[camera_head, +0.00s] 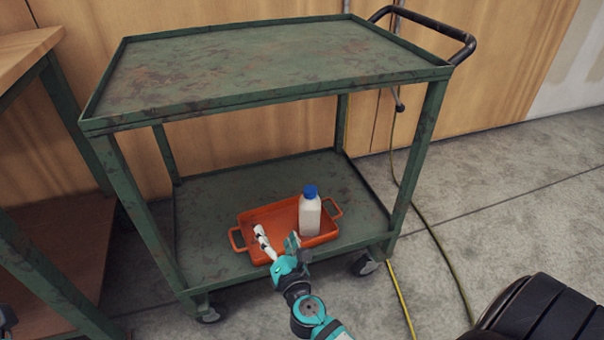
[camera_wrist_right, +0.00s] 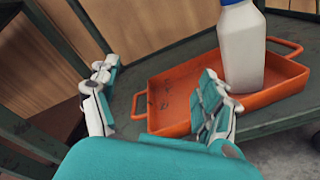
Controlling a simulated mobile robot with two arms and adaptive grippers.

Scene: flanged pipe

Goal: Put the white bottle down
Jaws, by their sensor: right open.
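The white bottle (camera_head: 309,214) with a blue cap stands upright in the right part of an orange tray (camera_head: 262,217) on the cart's lower shelf. My right gripper (camera_head: 277,240) is open and empty at the tray's front edge, to the left of the bottle. In the right wrist view the gripper's fingers (camera_wrist_right: 155,85) are spread apart, and the bottle (camera_wrist_right: 241,50) stands beyond the right finger, outside the jaws. The tray (camera_wrist_right: 172,98) shows between and behind the fingers. My left gripper is not seen.
The green cart's upper shelf (camera_head: 260,62) is empty and overhangs the lower shelf (camera_head: 205,195). A cart leg (camera_head: 415,150) stands right of the tray. A wooden-topped bench (camera_head: 22,48) is at the left. Yellow cable (camera_head: 400,298) lies on the floor at the right.

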